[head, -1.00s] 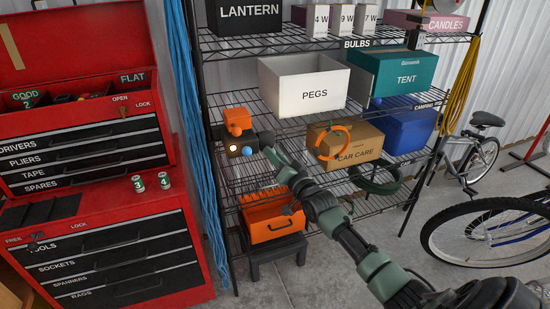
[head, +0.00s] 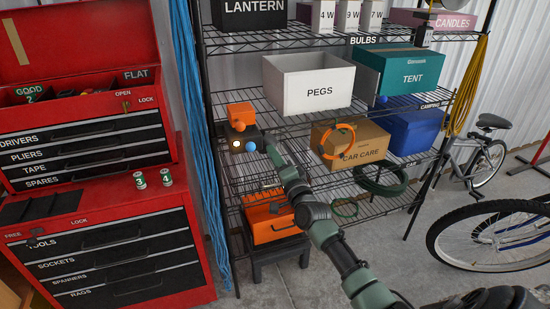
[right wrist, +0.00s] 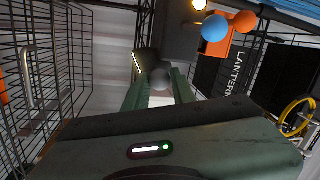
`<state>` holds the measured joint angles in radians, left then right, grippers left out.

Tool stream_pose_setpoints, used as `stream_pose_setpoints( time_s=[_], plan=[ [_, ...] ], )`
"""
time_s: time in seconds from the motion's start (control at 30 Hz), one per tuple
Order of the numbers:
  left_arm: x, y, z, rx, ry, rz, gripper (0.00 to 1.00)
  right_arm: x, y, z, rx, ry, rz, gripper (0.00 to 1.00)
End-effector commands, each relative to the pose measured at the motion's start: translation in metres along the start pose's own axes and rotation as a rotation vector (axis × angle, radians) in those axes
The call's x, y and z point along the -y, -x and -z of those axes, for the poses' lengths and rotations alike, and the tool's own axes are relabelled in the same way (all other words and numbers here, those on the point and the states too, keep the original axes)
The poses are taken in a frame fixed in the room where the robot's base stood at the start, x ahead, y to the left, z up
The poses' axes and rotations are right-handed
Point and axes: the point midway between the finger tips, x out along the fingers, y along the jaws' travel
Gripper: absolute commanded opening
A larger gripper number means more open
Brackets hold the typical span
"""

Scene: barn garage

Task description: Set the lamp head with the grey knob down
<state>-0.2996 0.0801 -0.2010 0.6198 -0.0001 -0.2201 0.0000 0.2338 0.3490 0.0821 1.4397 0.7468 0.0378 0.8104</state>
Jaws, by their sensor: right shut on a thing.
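In the right wrist view my right gripper (right wrist: 159,88) is shut on a round grey knob (right wrist: 161,78). Behind the knob is a dark lamp head (right wrist: 146,62) with a thin lit strip along one edge. In the head view my right gripper (head: 273,150) is beside the dark block, and the grey knob and its lamp head are mostly hidden there. An orange block (head: 241,111) with an orange ball (head: 239,126) sits above a dark block (head: 237,136) with a lit lamp and a blue ball (head: 250,146). My left gripper is not in view.
The wire shelf holds a white PEGS box (head: 320,91), a teal TENT box (head: 412,78) and a CAR CARE box (head: 361,154). An orange crate (head: 272,230) stands below. A red tool cabinet (head: 95,200) is on the left, a bicycle (head: 500,235) on the right.

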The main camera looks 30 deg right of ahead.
Motion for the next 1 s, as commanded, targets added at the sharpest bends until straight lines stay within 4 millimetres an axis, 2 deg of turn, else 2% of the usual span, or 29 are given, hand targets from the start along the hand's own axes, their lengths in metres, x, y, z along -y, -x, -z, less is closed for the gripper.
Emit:
stream_pose_setpoints(
  time_s=[0.4, 0.43, 0.5, 0.83, 1.0],
  plan=[
    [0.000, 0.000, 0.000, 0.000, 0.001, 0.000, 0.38, -0.001, 0.000, -0.001, 0.000, -0.010, -0.002, 0.00],
    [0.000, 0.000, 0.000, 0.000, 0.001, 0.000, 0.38, -0.001, 0.000, -0.001, 0.000, -0.010, -0.002, 0.31],
    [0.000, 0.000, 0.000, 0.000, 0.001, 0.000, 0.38, -0.001, 0.000, -0.001, 0.000, -0.010, -0.002, 0.46],
    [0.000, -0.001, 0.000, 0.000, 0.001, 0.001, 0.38, -0.001, 0.002, -0.001, 0.000, -0.009, -0.001, 0.46],
    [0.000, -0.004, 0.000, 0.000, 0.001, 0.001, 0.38, -0.003, 0.022, -0.002, 0.001, -0.011, -0.003, 0.46]
  ],
)
